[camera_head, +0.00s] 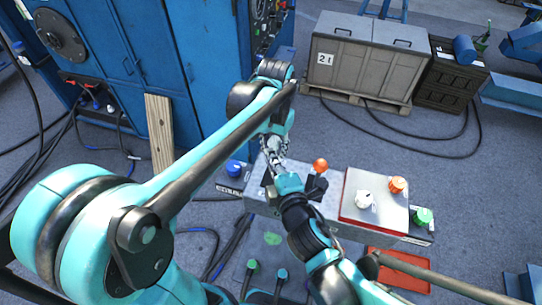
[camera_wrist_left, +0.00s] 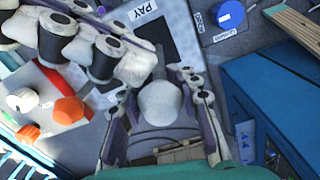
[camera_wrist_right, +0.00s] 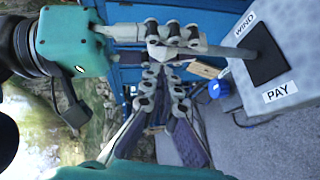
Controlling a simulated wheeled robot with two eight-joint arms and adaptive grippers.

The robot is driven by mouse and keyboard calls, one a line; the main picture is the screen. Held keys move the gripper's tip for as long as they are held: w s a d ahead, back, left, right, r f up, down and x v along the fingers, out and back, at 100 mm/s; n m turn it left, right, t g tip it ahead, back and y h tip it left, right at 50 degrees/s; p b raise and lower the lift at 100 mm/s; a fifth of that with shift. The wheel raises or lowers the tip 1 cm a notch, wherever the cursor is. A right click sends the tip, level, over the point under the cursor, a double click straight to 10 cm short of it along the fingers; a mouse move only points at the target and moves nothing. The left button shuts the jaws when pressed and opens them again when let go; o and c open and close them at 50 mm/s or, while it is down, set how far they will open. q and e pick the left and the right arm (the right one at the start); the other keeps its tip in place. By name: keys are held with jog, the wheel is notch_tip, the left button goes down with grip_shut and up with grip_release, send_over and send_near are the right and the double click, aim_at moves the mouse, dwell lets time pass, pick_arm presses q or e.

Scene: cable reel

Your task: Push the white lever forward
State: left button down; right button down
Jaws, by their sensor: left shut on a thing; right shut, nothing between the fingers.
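The white lever's round knob (camera_wrist_left: 160,102) sits between the fingers of my left gripper (camera_wrist_left: 158,85) in the left wrist view. That gripper is shut on it. My right gripper (camera_wrist_right: 160,72) is shut and empty, close beside the left fingers.
A blue cabinet (camera_head: 205,60) stands behind.

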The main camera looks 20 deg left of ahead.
pick_arm(q)
jog(key=shift+d, duration=0.15)
pick_arm(e)
jog(key=shift+w+d, duration=0.1)
jog(key=shift+w, duration=0.8)
pick_arm(q)
jog(key=shift+s, duration=0.1)
pick_arm(e)
jog(key=shift+w, duration=0.1)
pick_arm(q)
jog(key=c, duration=1.1)
grip_release()
jog(key=shift+c, duration=0.2)
jog(key=shift+o, duration=0.5)
jog(key=shift+d, duration=0.25)
pick_arm(e)
jog(key=shift+d, duration=0.35)
